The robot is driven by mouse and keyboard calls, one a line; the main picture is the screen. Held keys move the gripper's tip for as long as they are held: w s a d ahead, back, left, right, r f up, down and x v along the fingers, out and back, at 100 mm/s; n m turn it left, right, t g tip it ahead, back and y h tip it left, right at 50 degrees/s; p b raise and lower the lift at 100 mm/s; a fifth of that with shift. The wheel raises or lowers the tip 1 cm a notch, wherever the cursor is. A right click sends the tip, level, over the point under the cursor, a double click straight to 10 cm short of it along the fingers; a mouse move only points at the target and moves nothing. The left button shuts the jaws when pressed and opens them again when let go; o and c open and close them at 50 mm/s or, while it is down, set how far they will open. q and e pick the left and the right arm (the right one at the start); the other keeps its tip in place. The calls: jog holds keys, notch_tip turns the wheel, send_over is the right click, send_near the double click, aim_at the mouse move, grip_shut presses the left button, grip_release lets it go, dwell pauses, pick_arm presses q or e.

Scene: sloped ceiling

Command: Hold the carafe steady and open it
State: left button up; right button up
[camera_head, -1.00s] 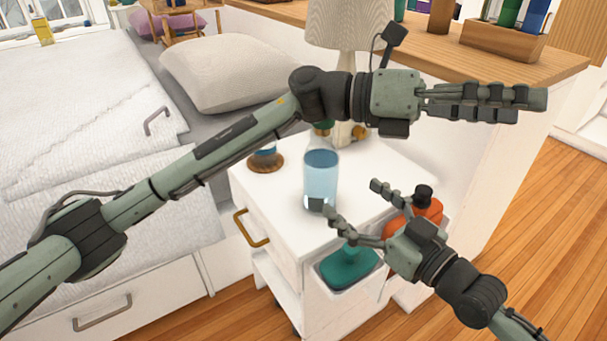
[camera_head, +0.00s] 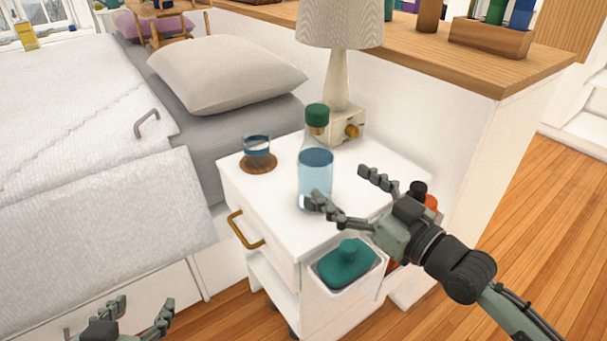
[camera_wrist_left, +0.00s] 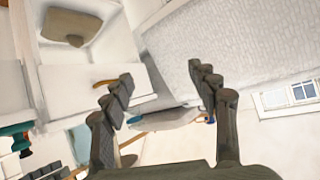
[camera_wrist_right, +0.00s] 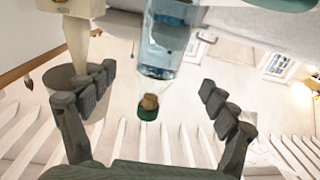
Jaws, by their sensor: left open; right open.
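The carafe (camera_head: 316,183) is a clear bottle of blue liquid with a green lid (camera_head: 317,115). It stands upright on the white nightstand (camera_head: 375,219), its lid on. My right gripper (camera_head: 343,187) is open beside the carafe's lower body; one finger overlaps its base in the head view, and I cannot tell if they touch. In the right wrist view the carafe (camera_wrist_right: 168,45) shows upside down between the open fingers, lid (camera_wrist_right: 148,108) toward the palm. My left gripper (camera_head: 143,306) is open and empty at the lower left, by the bed, far from the carafe.
A glass (camera_head: 257,147) on a round wooden coaster (camera_head: 259,164) stands left of the carafe. A lamp (camera_head: 338,85) stands behind it.

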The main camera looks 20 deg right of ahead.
aim_at(315, 163)
jog(key=shift+x, duration=3.9)
jog(key=c, duration=1.9)
jog(key=shift+r, duration=0.2)
